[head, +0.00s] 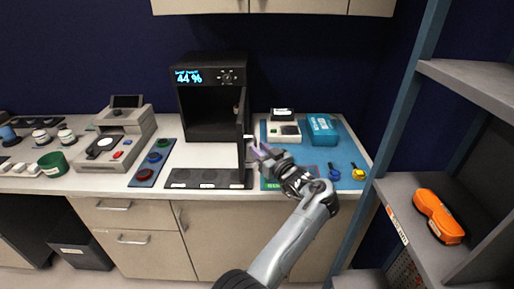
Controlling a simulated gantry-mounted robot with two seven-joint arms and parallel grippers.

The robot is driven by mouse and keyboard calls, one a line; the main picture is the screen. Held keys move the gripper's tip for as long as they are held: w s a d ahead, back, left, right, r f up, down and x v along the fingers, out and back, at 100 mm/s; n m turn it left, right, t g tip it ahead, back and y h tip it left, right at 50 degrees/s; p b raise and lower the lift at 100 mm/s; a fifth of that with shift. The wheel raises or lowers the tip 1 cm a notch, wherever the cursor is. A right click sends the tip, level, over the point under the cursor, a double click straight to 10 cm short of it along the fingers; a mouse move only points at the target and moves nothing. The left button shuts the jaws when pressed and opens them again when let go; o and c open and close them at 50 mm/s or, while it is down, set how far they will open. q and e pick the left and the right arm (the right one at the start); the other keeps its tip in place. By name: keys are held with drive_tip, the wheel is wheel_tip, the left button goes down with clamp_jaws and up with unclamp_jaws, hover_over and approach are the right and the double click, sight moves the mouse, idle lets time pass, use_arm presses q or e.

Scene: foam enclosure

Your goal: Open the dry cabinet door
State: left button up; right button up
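The black dry cabinet (211,75) stands on the counter in the head view, its display lit with 44 %. Its dark interior shows from the front. The cabinet door (241,150) stands swung out toward me at the cabinet's right side, seen almost edge-on. A small pale handle part shows on the door's right face. My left gripper (254,148) is at that face, close to the handle. The fingertips are small there, so I cannot tell whether they touch or grip the handle. My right gripper is not in view.
A blue mat (345,160) right of the door holds a small device (283,131), a teal case (321,129) and small blue and yellow items. A dark strip (208,179) lies before the cabinet. A grey shelf unit (425,190) with an orange case (438,216) stands at right.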

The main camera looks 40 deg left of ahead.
use_arm(q)
drive_tip(key=v, duration=0.9)
drive_tip(key=shift+p, duration=0.35)
drive_tip(key=shift+a+f, duration=0.1)
